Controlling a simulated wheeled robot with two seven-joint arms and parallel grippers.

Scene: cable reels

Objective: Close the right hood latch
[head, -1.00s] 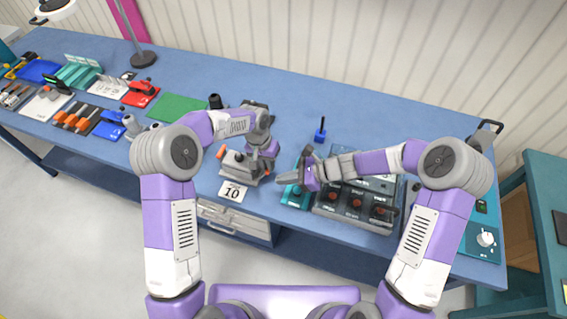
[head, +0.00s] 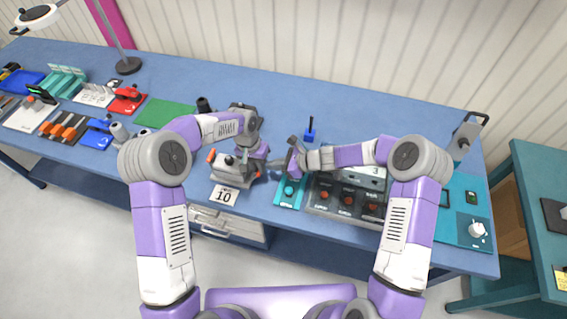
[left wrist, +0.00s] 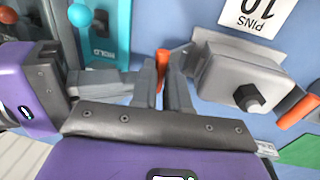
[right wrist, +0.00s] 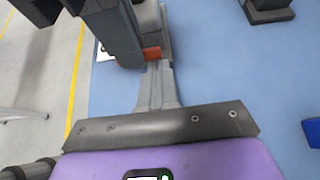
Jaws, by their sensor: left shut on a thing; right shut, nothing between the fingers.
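The grey connector housing (head: 232,174) sits on the blue bench behind the "PINS 10" card (head: 224,195). It has a dark knob on top, which also shows in the left wrist view (left wrist: 248,98). Its left orange latch (head: 211,155) stands at its left side. My left gripper (left wrist: 170,78) is shut on the right orange latch (left wrist: 162,60) at the housing's right side; its fingers hide part of the latch. My right gripper (right wrist: 157,70) is shut and empty. Its tips lie close to the orange latch (right wrist: 152,53) and my left fingers; I cannot tell whether they touch.
A teal panel (head: 287,197) and a grey box with several red knobs (head: 345,211) stand close on the right. A blue upright stick (head: 309,135) stands behind. A green mat (head: 168,112) lies to the left.

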